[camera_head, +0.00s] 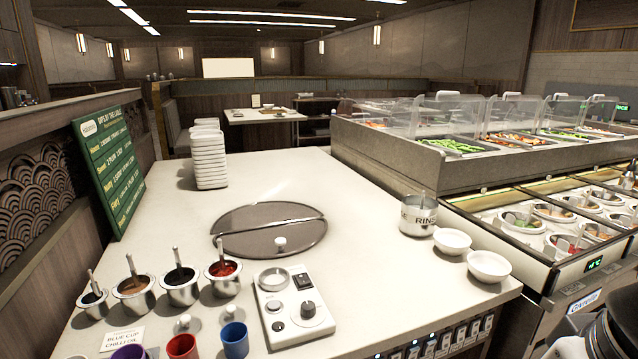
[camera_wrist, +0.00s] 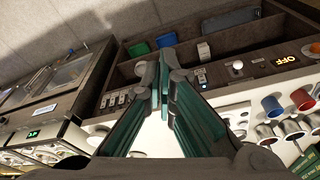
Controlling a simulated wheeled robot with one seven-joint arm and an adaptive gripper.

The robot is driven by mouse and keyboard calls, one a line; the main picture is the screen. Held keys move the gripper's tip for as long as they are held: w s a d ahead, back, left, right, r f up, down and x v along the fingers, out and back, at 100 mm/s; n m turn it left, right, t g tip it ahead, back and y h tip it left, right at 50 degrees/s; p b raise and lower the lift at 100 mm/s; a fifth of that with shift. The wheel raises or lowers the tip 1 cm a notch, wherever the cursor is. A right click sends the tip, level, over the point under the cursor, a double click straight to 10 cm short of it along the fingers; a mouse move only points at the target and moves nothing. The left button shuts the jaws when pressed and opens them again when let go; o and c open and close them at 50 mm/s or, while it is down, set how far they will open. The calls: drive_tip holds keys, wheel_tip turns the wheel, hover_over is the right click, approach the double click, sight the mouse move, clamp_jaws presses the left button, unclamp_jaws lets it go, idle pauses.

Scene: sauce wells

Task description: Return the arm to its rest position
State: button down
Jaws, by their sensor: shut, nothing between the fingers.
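My gripper (camera_wrist: 164,72) shows in the wrist view, its two teal-sided fingers meeting at the tips. It is shut and empty. In the wrist view it hangs in front of a dark shelf and the counter edge, apart from both as far as I can tell. In the head view only a dark and pale part of my arm shows at the bottom right corner, beside the chilled sauce bar; the fingertips are not visible there.
The white counter (camera_head: 330,180) carries sauce pots with ladles, coloured cups (camera_head: 183,346), a control box (camera_head: 292,306), a rinse pot (camera_head: 417,216), two white bowls (camera_head: 489,266) and stacked dishes (camera_head: 209,158). The sauce bar (camera_head: 567,268) stands right.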

wheel_tip(320, 180, up, 12)
drive_tip(key=s+t+p, duration=0.1)
drive_tip(key=p, duration=0.8)
drive_tip(key=shift+t, duration=0.4)
drive_tip(key=shift+a, duration=0.1)
